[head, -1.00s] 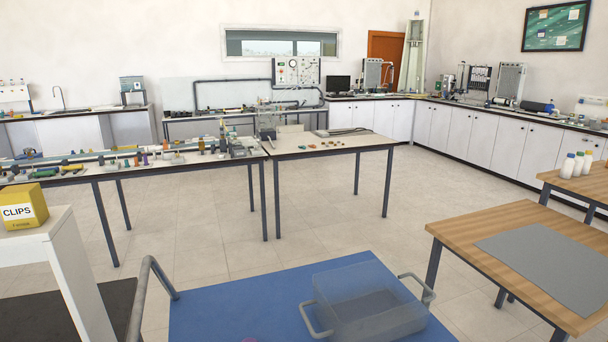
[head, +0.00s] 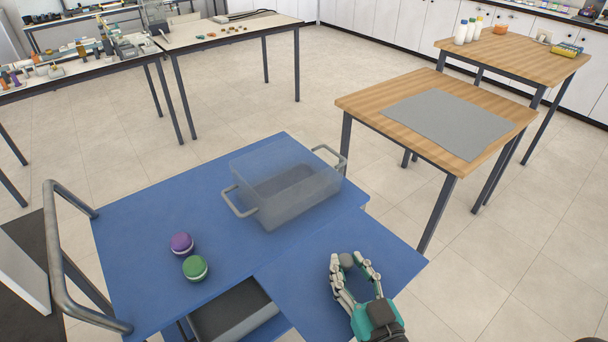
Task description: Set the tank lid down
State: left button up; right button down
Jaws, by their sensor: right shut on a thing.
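The tank lid (head: 300,285) is a flat blue panel with a small grey knob, in the front of the head view. My right gripper (head: 352,268) is shut on the knob. The lid is nearly the same blue as the trolley top (head: 150,215) and overlaps its front right edge in the picture; I cannot tell its height above it. A clear open tank (head: 300,205) with two grey handles stands on the trolley, behind the lid. A grey mat (head: 447,122) lies bare on the wooden table (head: 365,105) at the right. My left gripper is out of view.
A purple round thing (head: 181,243) and a green one (head: 195,268) stand on the trolley's left part. A grey tray (head: 235,310) is below the top. The trolley has a grey rail (head: 58,255) at left. Bottles (head: 461,32) stand on another wooden table.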

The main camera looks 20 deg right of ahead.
jog(key=w+a+r+n+g+y, duration=0.4)
jog(key=a+r+n+y, duration=0.5)
jog(key=a+y, duration=0.35)
jog(key=w+a+f+n+g+y, duration=0.3)
jog(key=w+a+f+g, duration=0.1)
jog(key=g, duration=0.1)
jog(key=shift+a+n+g, duration=0.25)
jog(key=shift+n+g, duration=0.05)
jog(key=shift+g, duration=0.1)
jog(key=shift+r+g+y, duration=0.15)
jog(key=shift+g+y, duration=0.15)
jog(key=shift+y, duration=0.15)
jog(key=shift+d+n, duration=0.1)
jog(key=shift+n, duration=0.3)
jog(key=shift+s+d+n+g+y, duration=0.2)
jog(key=shift+d+n+g, duration=0.35)
jog(key=shift+g, duration=0.5)
jog(key=shift+s+d+n+g+y, duration=0.15)
jog(key=shift+d+n+g+y, duration=0.25)
jog(key=shift+n+g, duration=0.5)
jog(key=shift+s+d+n+g+y, duration=0.2)
jog(key=shift+d+n+g, duration=0.25)
jog(key=shift+g, duration=0.8)
